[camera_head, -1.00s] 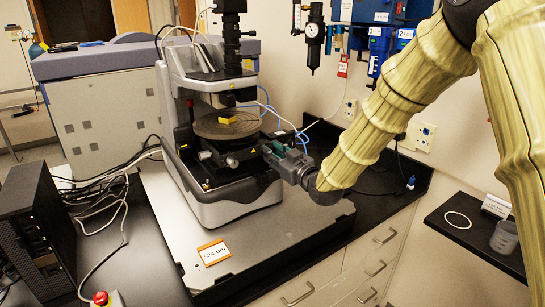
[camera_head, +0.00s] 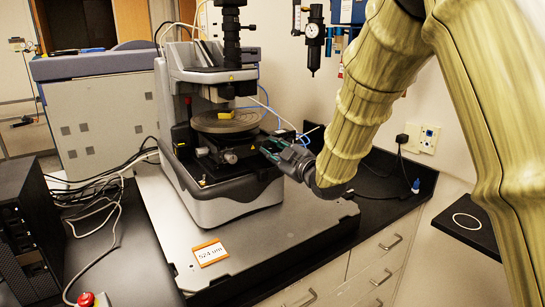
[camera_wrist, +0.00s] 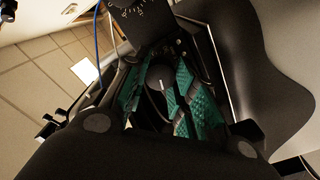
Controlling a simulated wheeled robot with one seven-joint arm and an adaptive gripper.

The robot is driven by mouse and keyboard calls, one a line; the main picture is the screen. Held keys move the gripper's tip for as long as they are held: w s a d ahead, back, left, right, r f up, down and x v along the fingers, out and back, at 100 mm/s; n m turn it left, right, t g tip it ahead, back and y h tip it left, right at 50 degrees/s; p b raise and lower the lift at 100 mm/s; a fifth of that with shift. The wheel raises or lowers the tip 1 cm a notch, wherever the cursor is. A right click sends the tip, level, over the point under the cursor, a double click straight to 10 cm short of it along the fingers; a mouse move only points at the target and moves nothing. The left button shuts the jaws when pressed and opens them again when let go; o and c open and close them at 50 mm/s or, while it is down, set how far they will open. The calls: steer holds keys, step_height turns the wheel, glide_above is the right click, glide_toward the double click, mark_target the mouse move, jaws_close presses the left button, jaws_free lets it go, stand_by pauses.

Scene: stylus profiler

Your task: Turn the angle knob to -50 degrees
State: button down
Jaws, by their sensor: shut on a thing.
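My gripper (camera_head: 270,150) reaches in from the right at the profiler's right side, below stage height. In the wrist view, the teal fingers of my gripper (camera_wrist: 160,92) lie on both sides of a dark round knob (camera_wrist: 154,76) with a pale line on it. The fingers are shut on this knob. In the head view the knob is hidden by my fingers. I cannot read any angle scale.
A card in an orange frame (camera_head: 210,253) lies on the plate (camera_head: 265,245) in front. A black box (camera_head: 35,235) and cables are at left. A pressure gauge (camera_head: 312,31) hangs on the wall behind. A drawer cabinet (camera_head: 365,265) is at right.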

steer(key=c, duration=1.2)
jaws_free()
steer(key=shift+o, duration=0.2)
steer(key=shift+s, duration=0.1)
steer(key=b+v, duration=0.1)
steer(key=v, duration=0.7)
